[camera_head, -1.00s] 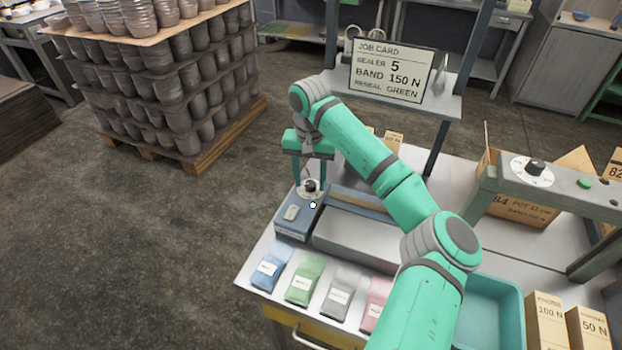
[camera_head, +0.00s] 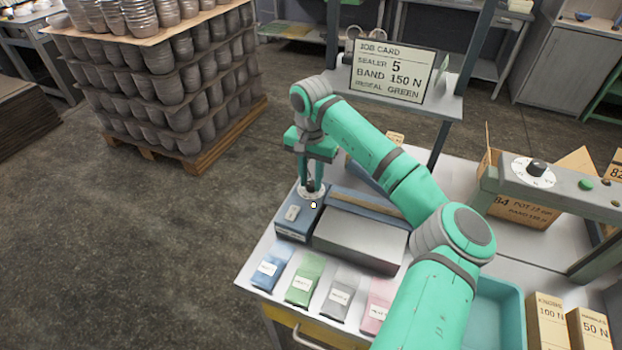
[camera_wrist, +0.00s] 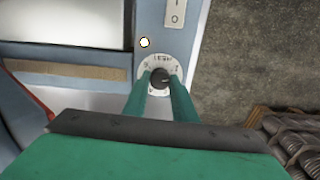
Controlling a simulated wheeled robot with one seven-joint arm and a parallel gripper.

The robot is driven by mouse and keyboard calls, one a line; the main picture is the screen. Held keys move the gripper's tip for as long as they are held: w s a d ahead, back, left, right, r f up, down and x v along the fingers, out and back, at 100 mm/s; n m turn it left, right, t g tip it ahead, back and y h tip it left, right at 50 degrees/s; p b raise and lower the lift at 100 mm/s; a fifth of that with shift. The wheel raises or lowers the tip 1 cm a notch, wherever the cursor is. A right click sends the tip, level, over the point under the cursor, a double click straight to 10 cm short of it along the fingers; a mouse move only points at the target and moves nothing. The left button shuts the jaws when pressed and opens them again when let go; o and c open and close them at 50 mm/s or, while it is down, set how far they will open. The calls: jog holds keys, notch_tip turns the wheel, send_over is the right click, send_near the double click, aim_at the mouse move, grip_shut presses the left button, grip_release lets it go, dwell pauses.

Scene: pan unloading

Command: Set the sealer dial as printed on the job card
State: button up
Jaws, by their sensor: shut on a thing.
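The job card (camera_head: 392,72) stands on the shelf and reads sealer 5, band 150 N, reseal green. The sealer (camera_head: 362,232) is a blue and grey unit on the bench. Its dial (camera_wrist: 160,76) is a dark knob on a white scale plate, at the sealer's left end in the head view. My gripper (camera_head: 310,184) points down over the dial and is shut on the knob, one finger on each side in the wrist view (camera_wrist: 160,84). The scale marks are too small to read, so I cannot tell the setting. A small white light (camera_wrist: 144,42) sits beside the dial.
Blue, green, grey and pink packets (camera_head: 304,284) lie along the bench front. A second dial (camera_head: 535,168) is on a grey frame at right. A teal tray (camera_head: 497,310) and cartons (camera_head: 547,320) stand at front right. A switch (camera_wrist: 175,13) is near the dial.

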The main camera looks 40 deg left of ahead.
jog(key=m, duration=0.4)
jog(key=shift+m, duration=0.4)
jog(key=m, duration=0.4)
jog(key=shift+w, duration=0.1)
jog(key=m, duration=0.5)
jog(key=shift+m, duration=0.4)
jog(key=m, duration=0.4)
jog(key=shift+m, duration=0.3)
jog(key=m, duration=0.4)
jog(key=shift+a+m, duration=0.1)
jog(key=shift+m, duration=0.2)
jog(key=m, duration=0.9)
jog(key=shift+m, duration=2.2)
